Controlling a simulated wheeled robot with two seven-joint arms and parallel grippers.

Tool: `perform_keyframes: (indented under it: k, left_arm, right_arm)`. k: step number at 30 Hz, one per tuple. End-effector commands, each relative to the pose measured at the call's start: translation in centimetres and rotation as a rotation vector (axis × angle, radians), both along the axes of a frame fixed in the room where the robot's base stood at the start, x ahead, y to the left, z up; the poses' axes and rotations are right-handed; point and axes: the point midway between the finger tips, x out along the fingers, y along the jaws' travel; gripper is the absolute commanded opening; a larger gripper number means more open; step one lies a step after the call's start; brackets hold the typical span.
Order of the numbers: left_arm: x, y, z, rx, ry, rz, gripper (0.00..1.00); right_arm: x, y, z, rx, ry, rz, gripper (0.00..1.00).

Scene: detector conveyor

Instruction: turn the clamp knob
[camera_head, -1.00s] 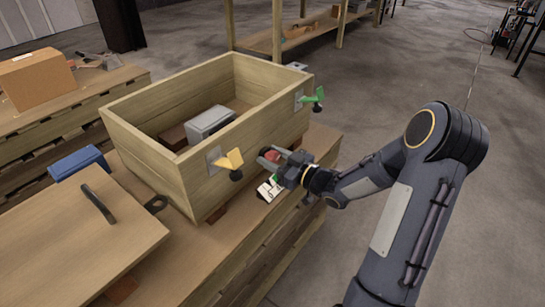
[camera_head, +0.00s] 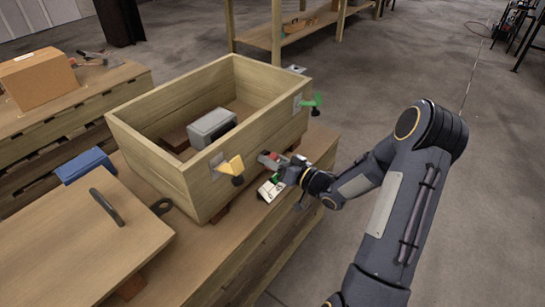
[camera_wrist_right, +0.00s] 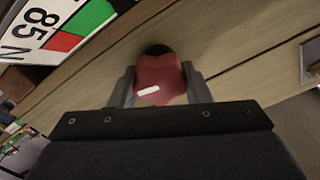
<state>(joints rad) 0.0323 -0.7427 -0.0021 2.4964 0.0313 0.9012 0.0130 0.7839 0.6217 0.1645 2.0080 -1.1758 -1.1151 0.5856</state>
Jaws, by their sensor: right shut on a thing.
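A red star-shaped knob (camera_wrist_right: 158,75) sits on the outer wall of an open wooden crate (camera_head: 205,185), with a dark round base behind it. A small white mark shows on its face. My right gripper (camera_head: 272,161) is shut on the red knob, one finger on each side of it in the right wrist view. In the head view the knob is partly hidden by the gripper. A yellow knob (camera_head: 233,165) is on the same wall to the left, and a green knob (camera_head: 312,103) is to the right. My left gripper is out of view.
A white label card (camera_head: 268,189) with green and red patches lies just below my right gripper. A grey block (camera_head: 212,124) is inside the crate. A wooden lid (camera_head: 85,240) with a dark handle and a blue box (camera_head: 84,166) are at left.

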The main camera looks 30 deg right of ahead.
Motion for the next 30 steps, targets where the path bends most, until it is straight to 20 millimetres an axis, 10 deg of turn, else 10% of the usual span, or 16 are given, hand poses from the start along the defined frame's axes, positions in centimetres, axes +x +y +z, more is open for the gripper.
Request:
perform_keyframes:
  k: [13, 14, 18, 30]
  left_arm:
    - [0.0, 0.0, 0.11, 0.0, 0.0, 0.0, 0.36]
    - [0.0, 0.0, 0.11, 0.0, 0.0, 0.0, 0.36]
    - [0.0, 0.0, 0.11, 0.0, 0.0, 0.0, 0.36]
    - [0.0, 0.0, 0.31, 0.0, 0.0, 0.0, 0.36]
  right_arm:
    - [-0.02, -0.05, -0.08, 0.014, 0.008, -0.001, 0.2]
    - [-0.02, -0.05, -0.08, 0.014, 0.008, -0.001, 0.45]
    - [-0.01, -0.04, -0.06, 0.014, 0.006, -0.001, 0.63]
    - [-0.74, -0.4, 0.03, 0.013, 0.006, -0.002, 0.65]
